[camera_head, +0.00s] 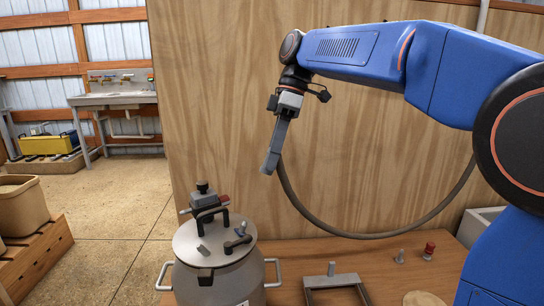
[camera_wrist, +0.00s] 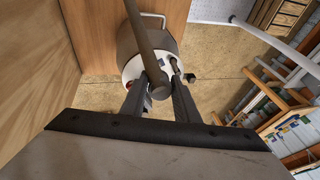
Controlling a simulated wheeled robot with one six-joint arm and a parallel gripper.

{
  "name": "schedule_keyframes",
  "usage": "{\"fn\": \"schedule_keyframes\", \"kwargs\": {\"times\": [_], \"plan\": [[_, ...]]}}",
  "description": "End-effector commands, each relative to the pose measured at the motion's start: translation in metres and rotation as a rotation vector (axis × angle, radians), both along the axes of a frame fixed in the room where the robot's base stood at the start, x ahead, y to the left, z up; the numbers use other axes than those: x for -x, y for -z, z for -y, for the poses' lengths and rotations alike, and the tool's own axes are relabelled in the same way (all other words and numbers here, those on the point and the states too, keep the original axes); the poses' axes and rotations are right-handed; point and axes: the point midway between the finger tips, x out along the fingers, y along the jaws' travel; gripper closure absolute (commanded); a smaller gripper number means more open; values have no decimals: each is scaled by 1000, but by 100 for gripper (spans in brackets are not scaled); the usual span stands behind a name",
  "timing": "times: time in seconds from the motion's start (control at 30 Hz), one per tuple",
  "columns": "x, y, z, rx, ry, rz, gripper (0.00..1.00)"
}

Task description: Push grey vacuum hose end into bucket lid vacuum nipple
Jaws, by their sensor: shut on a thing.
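The metal bucket (camera_head: 222,288) stands at the front with its round lid (camera_head: 188,243) on top. The lid carries a dark fitting with a red part (camera_head: 207,203), a short grey stub (camera_head: 203,249) and a small bent pipe piece (camera_head: 238,240). I cannot tell for sure which is the vacuum nipple. My gripper (camera_head: 269,163) is above and right of the lid, pointing down, well apart from it. It is shut on the grey hose (camera_head: 345,233), which loops away to the right. In the wrist view the hose (camera_wrist: 148,45) runs between the fingers (camera_wrist: 158,92), hiding part of the lid.
A plywood wall (camera_head: 225,110) stands close behind. Right of the bucket are a grey frame (camera_head: 333,280), a red-topped peg (camera_head: 429,250) and a grey peg (camera_head: 400,256). The bucket has side handles (camera_head: 273,271). Open floor (camera_head: 100,220) lies left.

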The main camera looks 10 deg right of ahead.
Motion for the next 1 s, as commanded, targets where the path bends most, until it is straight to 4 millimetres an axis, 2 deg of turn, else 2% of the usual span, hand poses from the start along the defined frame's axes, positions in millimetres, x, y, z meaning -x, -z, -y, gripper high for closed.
{"fn": "schedule_keyframes", "kwargs": {"times": [0.23, 1.0], "plan": [[3, 10, -5, 0, 0, -1, 100], [16, 64, -30, 0, 0, -1, 100]]}}
